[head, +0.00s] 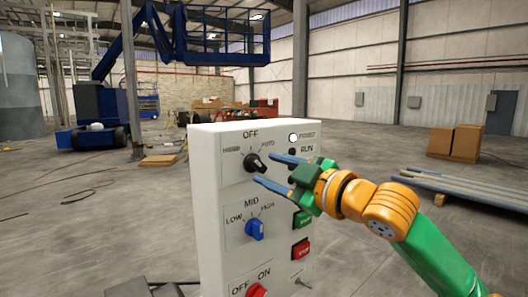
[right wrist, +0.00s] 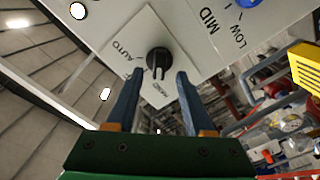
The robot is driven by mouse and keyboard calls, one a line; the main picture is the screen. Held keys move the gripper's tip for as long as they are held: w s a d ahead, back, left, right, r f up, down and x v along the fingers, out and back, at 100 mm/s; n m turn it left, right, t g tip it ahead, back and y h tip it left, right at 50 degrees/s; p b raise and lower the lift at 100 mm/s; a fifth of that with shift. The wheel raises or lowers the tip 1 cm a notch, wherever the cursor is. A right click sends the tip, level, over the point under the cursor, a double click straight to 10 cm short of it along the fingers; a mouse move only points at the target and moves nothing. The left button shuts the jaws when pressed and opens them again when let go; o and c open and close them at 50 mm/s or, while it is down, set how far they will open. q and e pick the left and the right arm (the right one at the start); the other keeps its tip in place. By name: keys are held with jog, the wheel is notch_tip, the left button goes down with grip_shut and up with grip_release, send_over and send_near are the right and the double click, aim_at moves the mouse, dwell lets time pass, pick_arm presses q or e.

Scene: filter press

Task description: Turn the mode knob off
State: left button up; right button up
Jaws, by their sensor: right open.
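The mode knob (head: 256,163) is a black knob at the top left of a white control panel (head: 212,200). Its label plate reads HAND, OFF and AUTO. It also shows in the right wrist view (right wrist: 158,60), where its grip bar seems turned toward HAND rather than OFF. My right gripper (head: 264,169) is open in front of the knob. In the right wrist view its two blue fingers (right wrist: 158,76) lie to either side of the knob's near end, with gaps on both sides. My left gripper is not seen.
Below the mode knob sit a blue LOW-MID-HIGH knob (head: 255,229) and a red OFF-ON knob (head: 257,290). A green button (head: 302,219) and a red STOP button (head: 301,249) are at the right, near my right arm.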

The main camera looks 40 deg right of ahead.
aim_at(262, 167)
jog(key=shift+w+a+r+p, duration=0.1)
jog(key=shift+w+a+p, duration=0.1)
jog(key=shift+w, duration=0.4)
jog(key=shift+w+a+r+p, duration=0.1)
jog(key=shift+w+p, duration=0.1)
jog(key=shift+w, duration=0.4)
jog(key=shift+w+d+f, duration=0.3)
jog(key=shift+d+f, duration=0.1)
jog(key=shift+s+r, duration=0.1)
jog(key=shift+s, duration=0.05)
grip_shut()
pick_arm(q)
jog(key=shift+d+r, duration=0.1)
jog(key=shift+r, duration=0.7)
pick_arm(e)
jog(key=shift+m, duration=0.3)
jog(key=m, duration=0.4)
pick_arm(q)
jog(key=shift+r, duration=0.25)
pick_arm(e)
jog(key=shift+r+m, duration=0.1)
jog(key=shift+m, duration=2)
